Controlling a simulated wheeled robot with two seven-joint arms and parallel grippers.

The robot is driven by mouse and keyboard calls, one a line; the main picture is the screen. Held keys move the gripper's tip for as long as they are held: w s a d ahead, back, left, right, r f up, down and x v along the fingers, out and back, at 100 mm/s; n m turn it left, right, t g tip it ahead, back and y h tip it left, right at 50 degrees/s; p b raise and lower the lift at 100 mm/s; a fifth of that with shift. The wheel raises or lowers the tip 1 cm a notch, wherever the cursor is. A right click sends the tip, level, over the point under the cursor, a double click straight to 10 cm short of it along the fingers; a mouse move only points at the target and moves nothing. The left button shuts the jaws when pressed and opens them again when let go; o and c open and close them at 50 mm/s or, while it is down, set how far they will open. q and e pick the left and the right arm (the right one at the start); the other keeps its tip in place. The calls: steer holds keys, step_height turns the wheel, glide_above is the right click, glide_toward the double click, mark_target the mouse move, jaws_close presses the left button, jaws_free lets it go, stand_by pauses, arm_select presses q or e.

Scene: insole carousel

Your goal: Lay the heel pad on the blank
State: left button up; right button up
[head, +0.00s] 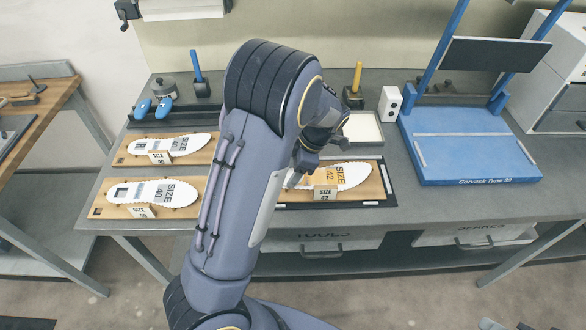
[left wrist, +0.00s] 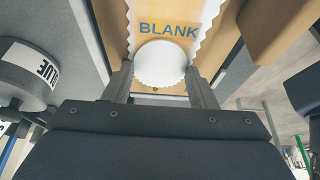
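The blank (head: 350,174) is a pale insole with a toothed edge, lying on a wooden board (head: 375,180) at the bench's front middle. It also fills the top of the left wrist view, where blue letters read BLANK (left wrist: 168,29). My left gripper (head: 291,181) is low over the left end of this board. In the left wrist view its two fingers (left wrist: 160,85) stand on either side of a white rounded heel pad (left wrist: 160,62) and appear to hold it by its sides. The pad is over the blank's end; I cannot tell whether it touches.
Two other boards with SIZE 40 insoles, (head: 185,143) one behind the other, lie to the left. A white tray (head: 362,128) and a blue press (head: 465,145) stand right. A GLUE pot (left wrist: 30,75) is near the gripper.

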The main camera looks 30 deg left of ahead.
arm_select(q)
steer(key=o, duration=0.4)
steer(key=shift+o, duration=0.2)
